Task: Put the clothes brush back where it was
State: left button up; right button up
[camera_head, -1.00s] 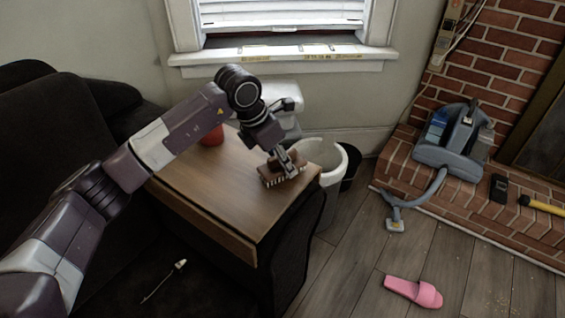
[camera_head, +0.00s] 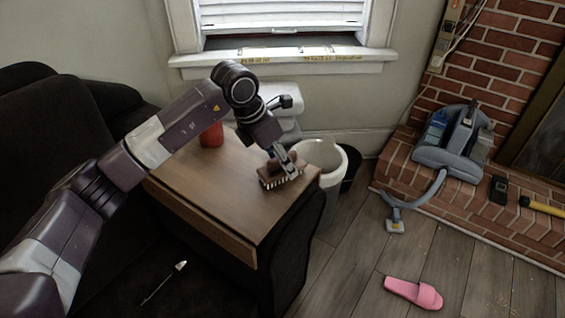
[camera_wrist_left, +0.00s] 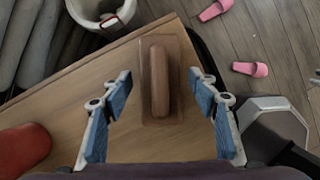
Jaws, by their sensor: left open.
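The clothes brush (camera_head: 273,180) has a brown body and pale bristles, and rests on the wooden side table (camera_head: 215,195) near its right edge. In the left wrist view the brush (camera_wrist_left: 160,80) lies handle up, with its long handle running away from me. My left gripper (camera_head: 290,170) is right over the brush in the head view. In the wrist view its blue-padded fingers (camera_wrist_left: 160,112) are spread wide, one on each side of the brush's near end, with gaps between pads and brush. My right gripper is not in view.
A red object (camera_head: 212,135) stands at the table's back; it also shows in the wrist view (camera_wrist_left: 22,150). A white bin (camera_head: 328,160) stands beside the table. A pink slipper (camera_head: 414,292) lies on the floor. A vacuum (camera_head: 452,143) sits on the brick hearth.

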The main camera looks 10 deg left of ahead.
pick_arm(q)
jog(key=p+v, duration=0.1)
jog(key=v, duration=0.9)
jog(key=shift+r, duration=0.35)
jog(key=shift+s+a+f, duration=0.1)
jog(key=shift+s, duration=0.1)
